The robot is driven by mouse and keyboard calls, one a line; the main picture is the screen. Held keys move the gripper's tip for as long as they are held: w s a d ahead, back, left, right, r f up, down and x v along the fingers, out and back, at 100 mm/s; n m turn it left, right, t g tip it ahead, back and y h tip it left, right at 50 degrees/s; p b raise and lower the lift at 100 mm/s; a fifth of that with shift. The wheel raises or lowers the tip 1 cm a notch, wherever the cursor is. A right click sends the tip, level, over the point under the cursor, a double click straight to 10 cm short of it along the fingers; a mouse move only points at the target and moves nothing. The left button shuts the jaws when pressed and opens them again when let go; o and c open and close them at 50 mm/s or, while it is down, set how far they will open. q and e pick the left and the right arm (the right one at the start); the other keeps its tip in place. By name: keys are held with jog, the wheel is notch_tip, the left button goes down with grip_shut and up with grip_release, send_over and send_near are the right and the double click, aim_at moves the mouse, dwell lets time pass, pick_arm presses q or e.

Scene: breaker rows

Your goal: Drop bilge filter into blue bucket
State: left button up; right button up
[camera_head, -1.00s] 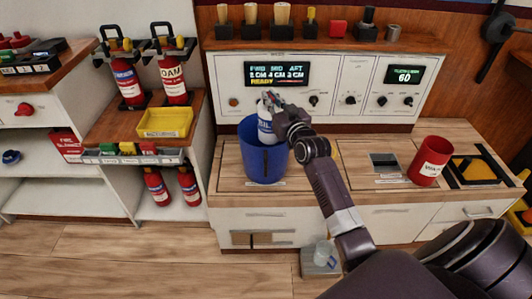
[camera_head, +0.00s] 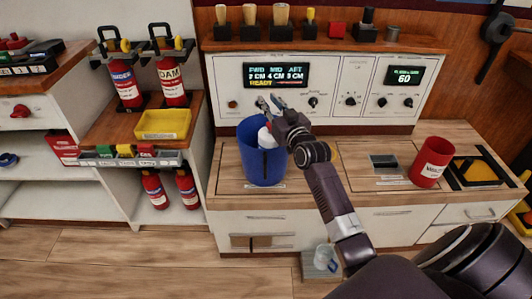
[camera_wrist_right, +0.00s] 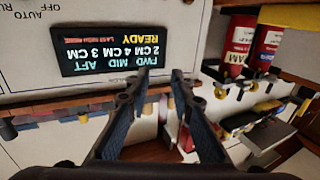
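The blue bucket (camera_head: 262,165) stands on the wooden counter below the control panel. The white bilge filter (camera_head: 266,138) is inside the bucket, its top showing near the rim; the rest is hidden by the bucket wall and my gripper. My right gripper (camera_head: 270,103) is above the bucket's right rim, its fingers apart and pointing up and left. In the right wrist view, the same gripper (camera_wrist_right: 163,78) has its two fingers spread with nothing between them. My left gripper is not in view.
A red waste bin (camera_head: 430,162) stands to the right on the counter. A yellow tray (camera_head: 163,124) and fire extinguishers (camera_head: 172,80) are at the left. The control panel (camera_head: 330,88) rises close behind the bucket. The counter between bucket and red bin is mostly clear.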

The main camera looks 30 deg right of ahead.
jog(key=shift+o, duration=0.4)
jog(key=shift+f, duration=0.25)
jog(key=shift+s, duration=0.25)
jog(key=s+a, duration=0.2)
jog(key=s, duration=0.9)
jog(key=shift+s+r, duration=0.15)
jog(key=shift+s, duration=0.05)
